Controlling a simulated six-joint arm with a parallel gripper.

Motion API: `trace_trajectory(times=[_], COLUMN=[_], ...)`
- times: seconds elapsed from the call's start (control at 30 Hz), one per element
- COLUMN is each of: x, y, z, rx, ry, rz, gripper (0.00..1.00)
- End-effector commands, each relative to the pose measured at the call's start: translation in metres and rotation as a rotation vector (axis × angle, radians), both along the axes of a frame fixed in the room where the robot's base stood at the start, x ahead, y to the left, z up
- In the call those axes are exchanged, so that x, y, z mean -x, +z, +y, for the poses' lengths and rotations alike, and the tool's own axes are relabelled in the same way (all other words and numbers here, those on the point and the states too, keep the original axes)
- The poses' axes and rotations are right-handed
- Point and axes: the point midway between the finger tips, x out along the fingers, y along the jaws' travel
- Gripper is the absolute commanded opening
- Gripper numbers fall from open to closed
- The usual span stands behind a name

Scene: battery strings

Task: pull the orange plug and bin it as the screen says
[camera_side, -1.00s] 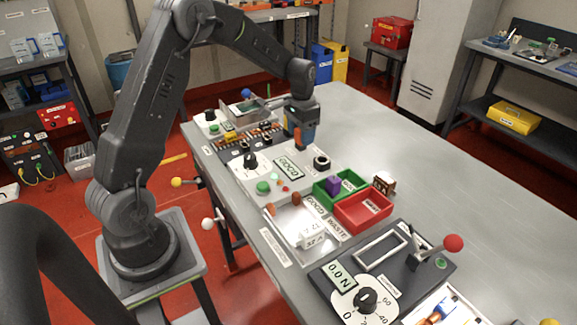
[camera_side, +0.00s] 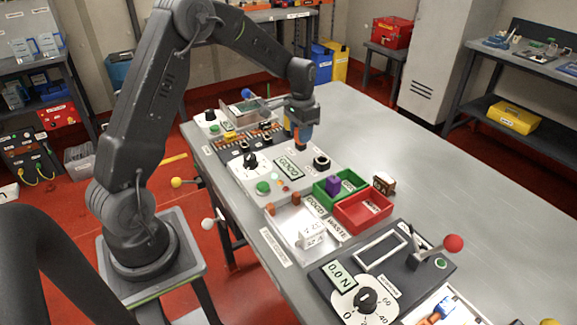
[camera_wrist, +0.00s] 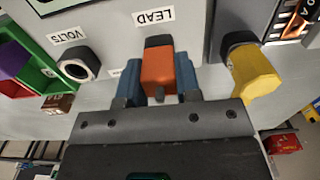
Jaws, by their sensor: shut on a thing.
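The orange plug (camera_wrist: 158,72) is between the two blue fingers of my gripper (camera_wrist: 158,90) in the wrist view, by a label reading LEAD. The gripper is shut on it. A dark part shows behind the plug; I cannot tell whether the plug is still seated. In the side view my gripper (camera_side: 303,138) is low over the far part of the tester panel, and its fingers largely hide the plug. The panel's screen (camera_side: 289,167) reads GOOD. The green bin (camera_side: 323,196) holds a purple block (camera_side: 333,185). The red bin (camera_side: 361,214) is beside it, near a WASTE label.
A yellow plug (camera_wrist: 252,72) stands right of my gripper in the wrist view, and a round black VOLTS part (camera_wrist: 82,64) is to its left. A brown block (camera_side: 384,183) stands behind the bins. A red-knobbed lever (camera_side: 453,243) rises at front right. The table's right side is clear.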

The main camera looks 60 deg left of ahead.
Motion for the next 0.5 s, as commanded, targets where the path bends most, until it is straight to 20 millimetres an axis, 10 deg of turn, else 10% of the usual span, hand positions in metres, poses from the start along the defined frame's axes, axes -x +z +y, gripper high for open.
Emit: trace_trajectory(times=[0.5], x=[0.0], y=[0.012], z=[0.0], rx=[0.0], ry=[0.0], rz=[-0.001], gripper=[0.03])
